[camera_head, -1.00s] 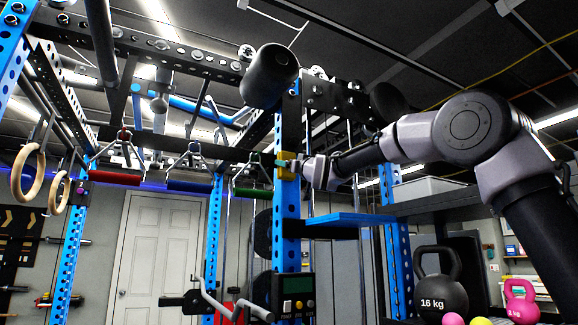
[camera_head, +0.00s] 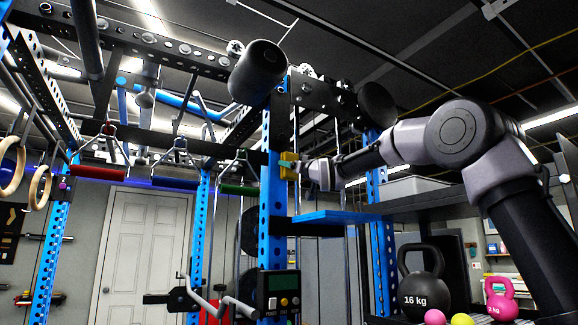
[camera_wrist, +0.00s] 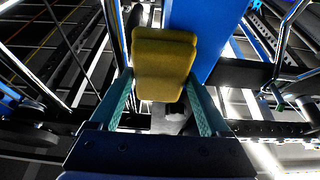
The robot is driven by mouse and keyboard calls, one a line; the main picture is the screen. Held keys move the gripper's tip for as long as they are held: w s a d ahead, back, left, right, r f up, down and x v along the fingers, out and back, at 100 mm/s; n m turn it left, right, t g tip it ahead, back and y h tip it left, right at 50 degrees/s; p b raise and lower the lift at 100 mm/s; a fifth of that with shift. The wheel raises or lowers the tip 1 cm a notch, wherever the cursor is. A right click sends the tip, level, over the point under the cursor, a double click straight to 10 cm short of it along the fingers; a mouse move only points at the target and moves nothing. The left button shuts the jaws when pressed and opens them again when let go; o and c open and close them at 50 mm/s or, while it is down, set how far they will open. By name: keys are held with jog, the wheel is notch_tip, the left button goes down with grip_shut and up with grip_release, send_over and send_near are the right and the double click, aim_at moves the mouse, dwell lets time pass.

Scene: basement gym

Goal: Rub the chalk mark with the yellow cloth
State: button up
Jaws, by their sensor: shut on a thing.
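The yellow cloth (camera_head: 289,165) is a thick folded pad at the right edge of the rack's front blue upright (camera_head: 273,200). My gripper (camera_head: 297,168) is shut on it. In the wrist view the cloth (camera_wrist: 164,62) stands between the two green fingers of my gripper (camera_wrist: 165,88), with the blue upright (camera_wrist: 212,30) behind it. I cannot tell whether the cloth touches the upright. No chalk mark can be made out in either view; the cloth may hide part of the upright's face.
A blue shelf (camera_head: 335,217) juts from the upright just below my gripper. A console (camera_head: 279,294) is lower on the upright. A round black roller (camera_head: 257,71) is above. Handles hang at the left; a 16 kg kettlebell (camera_head: 422,287) stands at the lower right.

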jog(key=shift+s, duration=0.1)
jog(key=shift+s+d, duration=0.55)
jog(key=shift+s, duration=0.25)
jog(key=shift+s+d, duration=0.55)
jog(key=shift+s, duration=0.25)
jog(key=shift+s+d, duration=0.55)
jog(key=shift+s, duration=0.25)
jog(key=shift+s+d, duration=0.1)
jog(key=shift+s, duration=0.05)
jog(key=shift+s+d, duration=0.75)
jog(key=shift+s, duration=0.35)
jog(key=shift+s, duration=0.1)
